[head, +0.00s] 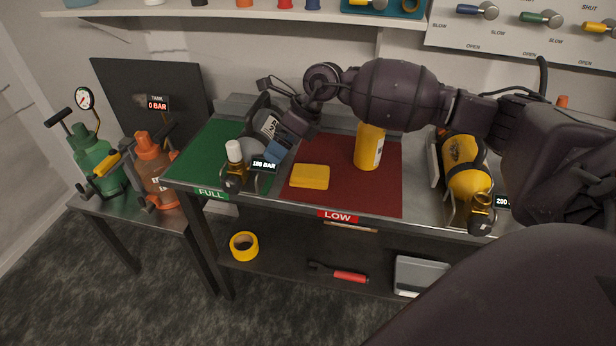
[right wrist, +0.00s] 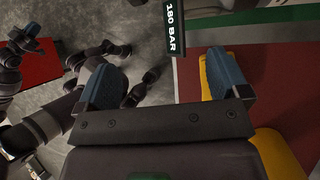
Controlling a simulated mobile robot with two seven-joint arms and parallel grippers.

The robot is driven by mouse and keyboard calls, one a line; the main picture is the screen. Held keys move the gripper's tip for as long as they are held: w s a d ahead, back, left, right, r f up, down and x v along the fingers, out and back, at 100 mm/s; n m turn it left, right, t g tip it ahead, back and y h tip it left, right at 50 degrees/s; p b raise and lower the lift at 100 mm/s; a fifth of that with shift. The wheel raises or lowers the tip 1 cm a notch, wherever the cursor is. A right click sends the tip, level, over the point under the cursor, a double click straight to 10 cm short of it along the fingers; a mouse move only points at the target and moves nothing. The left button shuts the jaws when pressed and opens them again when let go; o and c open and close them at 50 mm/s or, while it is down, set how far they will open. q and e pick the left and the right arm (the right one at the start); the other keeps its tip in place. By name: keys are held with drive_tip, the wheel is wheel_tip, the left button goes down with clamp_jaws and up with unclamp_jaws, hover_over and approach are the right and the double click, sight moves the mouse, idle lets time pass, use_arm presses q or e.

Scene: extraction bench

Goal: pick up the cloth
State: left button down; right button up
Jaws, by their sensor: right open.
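The cloth (head: 309,177) is a folded yellow pad lying flat on the dark red mat, near its front left corner. My right gripper (head: 276,150) is open, behind and left of the cloth, and seems apart from it. In the right wrist view its two blue fingers (right wrist: 165,80) are spread with nothing held between them. A yellow patch beside the right finger there looks like the cloth (right wrist: 206,86), partly hidden by the finger and gripper body. I cannot tell whether the lower yellow patch belongs to it.
A grey cylinder (head: 268,126) with a 180 BAR tag lies on the green mat (head: 205,150), close to my right gripper. A yellow cylinder (head: 368,150) stands on the red mat (head: 375,196). Another yellow cylinder (head: 462,165) lies to the right. A shelf (head: 180,10) hangs above.

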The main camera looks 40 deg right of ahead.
drive_tip(key=s+d+f+n+g+h, duration=0.1)
drive_tip(key=d+f+h, duration=0.1)
drive_tip(key=d+h, duration=0.35)
hover_over(310, 172)
drive_tip(key=shift+g+y, duration=0.25)
drive_tip(key=shift+g, duration=0.05)
drive_tip(key=f, duration=0.3)
drive_tip(key=f+b, duration=0.1)
drive_tip(key=f, duration=0.1)
drive_tip(key=shift+s+a+f, duration=0.1)
drive_tip(key=shift+s, duration=0.2)
drive_tip(key=shift+f, duration=0.35)
drive_tip(key=f, duration=0.4)
drive_tip(key=shift+w+d+f+b, duration=0.1)
drive_tip(key=shift+w+d+b, duration=0.1)
drive_tip(key=shift+w+b, duration=0.2)
drive_tip(key=shift+a+f, duration=0.1)
drive_tip(key=shift+f, duration=0.2)
drive_tip(key=shift+c, duration=0.2)
drive_tip(key=c, duration=1)
